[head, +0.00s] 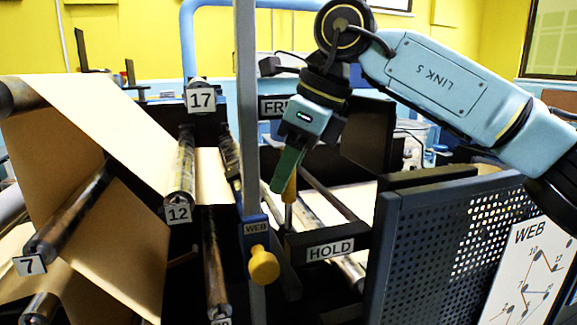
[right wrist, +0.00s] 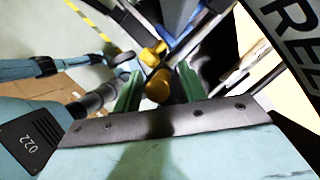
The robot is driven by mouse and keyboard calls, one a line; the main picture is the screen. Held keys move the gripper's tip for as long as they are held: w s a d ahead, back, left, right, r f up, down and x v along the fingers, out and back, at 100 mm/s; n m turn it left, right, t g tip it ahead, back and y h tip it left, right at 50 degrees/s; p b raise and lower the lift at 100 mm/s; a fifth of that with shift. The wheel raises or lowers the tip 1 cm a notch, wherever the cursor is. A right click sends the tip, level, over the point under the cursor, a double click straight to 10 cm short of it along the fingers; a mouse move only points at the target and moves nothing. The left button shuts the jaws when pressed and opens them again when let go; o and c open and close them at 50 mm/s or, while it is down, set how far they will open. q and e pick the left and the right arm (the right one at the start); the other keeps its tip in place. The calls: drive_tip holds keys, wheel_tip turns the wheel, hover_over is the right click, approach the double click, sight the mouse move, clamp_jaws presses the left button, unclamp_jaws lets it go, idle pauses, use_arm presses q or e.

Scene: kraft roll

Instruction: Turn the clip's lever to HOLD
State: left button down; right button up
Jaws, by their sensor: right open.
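The clip's lever has a yellow handle (head: 290,188) on a thin metal rod and stands roughly upright behind the HOLD label (head: 330,250). The FREE label (head: 272,107) is higher up, partly hidden by my right arm. My right gripper (head: 284,172) points down with its green fingers at the lever's handle. In the right wrist view the gripper (right wrist: 158,84) is open, with a yellow handle (right wrist: 157,88) showing between the fingers. I cannot tell whether they touch it. My left gripper is not in view.
Brown paper (head: 120,125) runs over numbered rollers at left. A perforated dark panel (head: 440,240) stands at right.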

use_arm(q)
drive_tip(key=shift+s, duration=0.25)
use_arm(e)
drive_tip(key=shift+c, duration=1.1)
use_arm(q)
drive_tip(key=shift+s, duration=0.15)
use_arm(e)
clamp_jaws()
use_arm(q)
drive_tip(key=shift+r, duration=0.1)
use_arm(e)
drive_tip(key=shift+a, duration=0.1)
